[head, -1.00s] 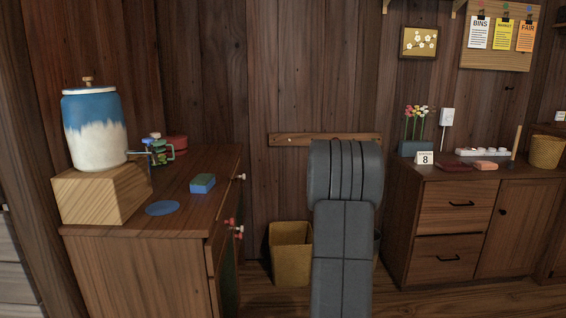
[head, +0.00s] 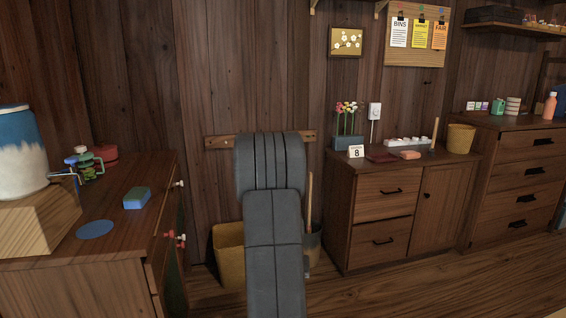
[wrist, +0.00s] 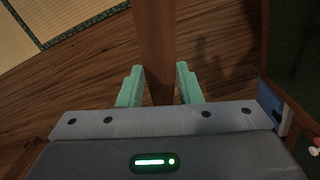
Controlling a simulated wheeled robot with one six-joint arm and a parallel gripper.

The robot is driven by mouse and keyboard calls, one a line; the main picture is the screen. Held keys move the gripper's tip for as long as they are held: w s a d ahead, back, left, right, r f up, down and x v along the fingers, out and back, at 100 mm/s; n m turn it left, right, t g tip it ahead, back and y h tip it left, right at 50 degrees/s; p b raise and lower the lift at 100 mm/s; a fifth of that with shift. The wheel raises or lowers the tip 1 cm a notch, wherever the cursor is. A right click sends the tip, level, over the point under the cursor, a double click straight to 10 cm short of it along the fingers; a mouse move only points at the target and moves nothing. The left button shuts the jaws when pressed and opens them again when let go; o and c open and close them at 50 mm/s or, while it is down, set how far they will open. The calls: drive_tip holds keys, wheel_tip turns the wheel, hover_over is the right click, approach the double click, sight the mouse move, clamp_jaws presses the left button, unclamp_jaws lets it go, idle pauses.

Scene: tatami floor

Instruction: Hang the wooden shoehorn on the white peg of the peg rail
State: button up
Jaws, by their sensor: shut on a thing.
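My gripper (wrist: 160,85) shows in the wrist view with its pale green fingers shut on a long brown wooden piece, the shoehorn (wrist: 153,35). It runs between the fingers and out past the top of the picture, so its far end is not seen. In the head view, my own grey arm hides the gripper and shoehorn. The wooden peg rail (head: 220,141) is on the plank wall behind my arm. Only its two ends show; the arm covers the middle, and I cannot make out the white peg.
A cabinet with a blue sponge-like block (head: 137,198) stands left. A yellow bin (head: 229,245) and a grey bin (head: 314,245) with a light stick (head: 309,195) stand below the rail. A drawer cabinet (head: 385,192) is right of it. Floor is clear at front right.

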wheel_tip(320, 180, up, 18)
drive_tip(key=s+p, duration=0.2)
drive_tip(key=p, duration=2.4)
drive_tip(key=shift+s, duration=0.15)
